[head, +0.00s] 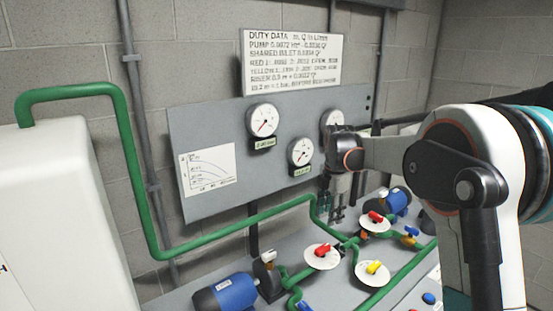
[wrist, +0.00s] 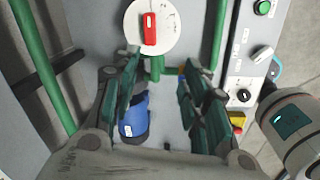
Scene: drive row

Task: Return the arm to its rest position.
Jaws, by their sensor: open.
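My arm reaches in from the right in the head view, with my gripper (head: 338,203) hanging down in front of the grey gauge panel (head: 215,130). In the wrist view my gripper (wrist: 166,100) has its two green-padded fingers spread apart with nothing between them. Below it are a blue motor (wrist: 134,118) and a red-handled valve on a white disc (wrist: 133,30). The gripper appears apart from the valves and pipes. Part of the third gauge is hidden behind my arm.
Green pipes (head: 136,150) run along the wall and over the bench. Red (head: 322,251) and yellow (head: 374,267) valve handles, blue motors (head: 228,293) and a white tank (head: 62,210) stand around. A control strip with a green button (wrist: 263,8) lies at the right in the wrist view.

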